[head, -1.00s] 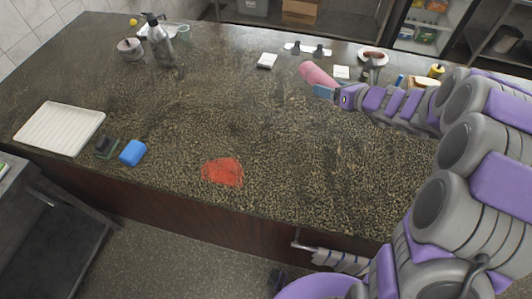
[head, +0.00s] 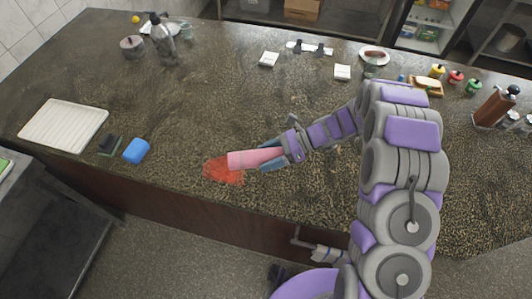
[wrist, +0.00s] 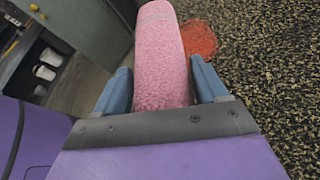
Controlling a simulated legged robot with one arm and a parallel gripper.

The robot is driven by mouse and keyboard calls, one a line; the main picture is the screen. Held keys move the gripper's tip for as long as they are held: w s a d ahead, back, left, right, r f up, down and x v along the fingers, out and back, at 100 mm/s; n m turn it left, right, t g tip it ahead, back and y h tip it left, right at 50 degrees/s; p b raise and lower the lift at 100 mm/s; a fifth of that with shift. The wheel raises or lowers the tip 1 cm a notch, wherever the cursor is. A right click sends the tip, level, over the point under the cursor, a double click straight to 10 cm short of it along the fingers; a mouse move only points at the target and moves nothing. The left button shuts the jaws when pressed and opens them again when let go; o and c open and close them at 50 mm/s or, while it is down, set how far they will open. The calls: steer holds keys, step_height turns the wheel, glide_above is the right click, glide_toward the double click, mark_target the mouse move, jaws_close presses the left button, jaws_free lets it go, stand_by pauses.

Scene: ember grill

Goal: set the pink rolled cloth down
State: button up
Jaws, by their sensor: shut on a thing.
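The pink rolled cloth (head: 250,159) is held in my gripper (head: 272,158), which is shut on one end of it. In the head view the cloth's free end points left and overlaps the right part of a red patch (head: 215,170) on the dark speckled counter (head: 200,110). I cannot tell whether the cloth touches the counter. In the wrist view the cloth (wrist: 160,60) runs away between the two blue fingers (wrist: 160,88), with the red patch (wrist: 200,38) just to its right.
A blue sponge (head: 136,151), a dark-and-green pad (head: 110,145) and a white ribbed tray (head: 62,125) lie at left. A spray bottle (head: 162,40) and pot (head: 132,46) stand at back left. A brown grinder (head: 495,106) stands at right. The counter's middle is clear.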

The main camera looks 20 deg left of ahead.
mark_target(269, 173)
steer(key=shift+d+f+b, duration=0.45)
steer(key=shift+f+b, duration=0.05)
steer(key=shift+f, duration=0.25)
steer(key=f, duration=0.1)
steer(key=f+b, duration=0.2)
steer(key=shift+a+f, duration=0.25)
steer(key=shift+f, duration=0.05)
steer(key=shift+a+f+b, duration=0.3)
steer(key=shift+f+b, duration=0.15)
steer(key=shift+f, duration=0.05)
steer(key=shift+d+r, duration=0.1)
steer(key=shift+d, duration=0.4)
steer(key=shift+a, duration=0.15)
steer(key=shift+a+f, duration=0.25)
steer(key=shift+f, duration=0.25)
steer(key=shift+d+f, duration=0.1)
steer(key=shift+d, duration=0.1)
